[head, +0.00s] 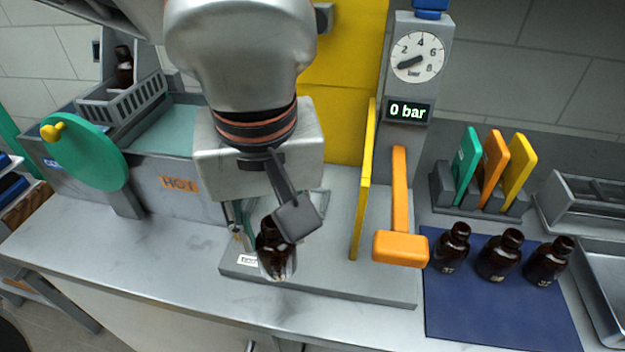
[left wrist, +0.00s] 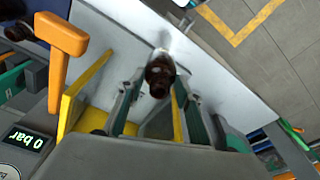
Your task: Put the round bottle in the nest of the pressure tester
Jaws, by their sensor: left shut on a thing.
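My left gripper (head: 278,222) is shut on a dark amber bottle (head: 270,250), which hangs roughly upright at the front left of the pressure tester base (head: 330,278). The left wrist view shows the bottle's dark top (left wrist: 160,72) between the fingers. The pressure tester has a gauge (head: 417,57), a display (head: 404,111) reading 0 bar, a yellow panel (head: 364,190) and an orange lever (head: 399,195). The nest is hidden or cannot be made out behind my gripper. I cannot tell whether the bottle touches the base. My right gripper is not in view.
Several things stand nearby: three amber bottles (head: 498,254) on a blue mat (head: 470,315), coloured plates (head: 492,167) in a rack and a metal tray (head: 598,300) at right. A hot box (head: 180,184) with a green disc (head: 85,155) is at left. The front counter strip is clear.

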